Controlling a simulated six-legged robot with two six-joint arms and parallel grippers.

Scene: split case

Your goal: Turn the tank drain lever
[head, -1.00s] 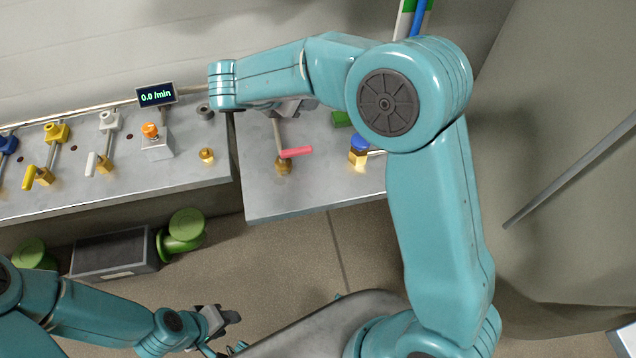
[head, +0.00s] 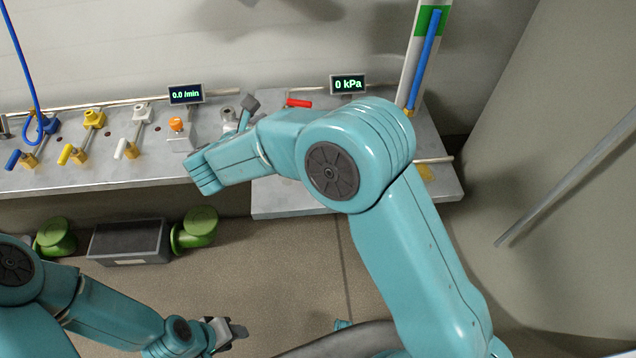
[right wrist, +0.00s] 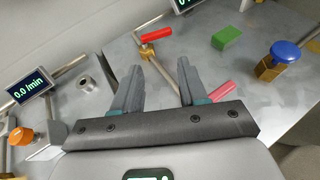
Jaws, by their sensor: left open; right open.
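No label tells which lever is the tank drain lever. A red lever (head: 298,103) stands at the back of the right bench; it also shows in the right wrist view (right wrist: 155,35) on a brass valve, beyond my fingertips. A pink lever (right wrist: 221,91) shows beside my right finger in that view; my arm hides it in the head view. My right gripper (right wrist: 159,73) is open and empty between the two levers and the steel socket, touching neither lever. My left gripper (head: 229,333) is open and empty, low at the front, away from the benches.
A green block (right wrist: 227,38) and a blue-knobbed valve (right wrist: 285,52) stand right of the levers. The 0.0/min display (head: 186,94), an orange knob (head: 176,124) and several handled valves are left. The kPa display (head: 347,85) and a blue tube (head: 424,60) stand behind.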

